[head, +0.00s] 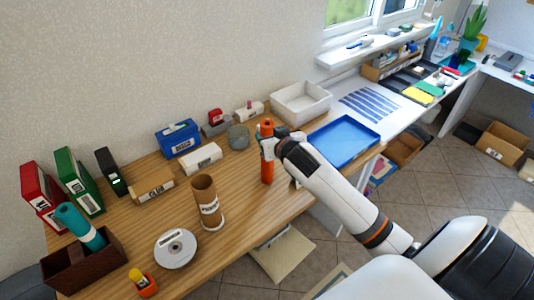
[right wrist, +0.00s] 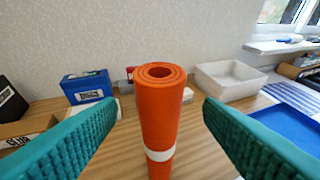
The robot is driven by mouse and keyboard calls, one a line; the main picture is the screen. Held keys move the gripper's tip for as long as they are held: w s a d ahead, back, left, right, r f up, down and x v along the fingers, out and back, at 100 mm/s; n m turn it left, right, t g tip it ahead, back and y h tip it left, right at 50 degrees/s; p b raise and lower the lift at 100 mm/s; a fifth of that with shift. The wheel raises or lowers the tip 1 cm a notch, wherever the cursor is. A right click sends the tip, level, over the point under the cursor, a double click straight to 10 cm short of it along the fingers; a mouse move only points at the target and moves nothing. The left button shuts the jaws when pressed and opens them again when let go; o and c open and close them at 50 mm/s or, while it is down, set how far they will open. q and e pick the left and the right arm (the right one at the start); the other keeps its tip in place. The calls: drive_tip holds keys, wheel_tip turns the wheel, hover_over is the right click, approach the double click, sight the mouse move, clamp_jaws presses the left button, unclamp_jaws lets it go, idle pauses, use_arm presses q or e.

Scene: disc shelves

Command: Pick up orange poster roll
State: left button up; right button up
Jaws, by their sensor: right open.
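The orange poster roll (head: 267,170) stands upright on the wooden table, beside the right gripper. In the right wrist view the orange roll (right wrist: 161,110) shows its coiled top and a white band low down. My right gripper (head: 268,146) is at the roll; its two teal fingers (right wrist: 160,135) are spread, one on each side of the roll, with gaps between. The roll is partly hidden by the gripper in the head view. My left gripper does not show.
A blue tray (head: 344,137) and a white bin (head: 301,102) lie to the right and behind. A blue box (head: 179,139) and a white box (head: 201,157) stand behind left.

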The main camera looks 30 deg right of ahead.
drive_tip(key=x, duration=0.2)
drive_tip(key=p+x, duration=0.1)
drive_tip(key=x, duration=0.2)
drive_tip(key=shift+s+f, duration=0.15)
drive_tip(key=shift+f, duration=0.15)
drive_tip(key=shift+s, duration=0.1)
drive_tip(key=c, duration=1.3)
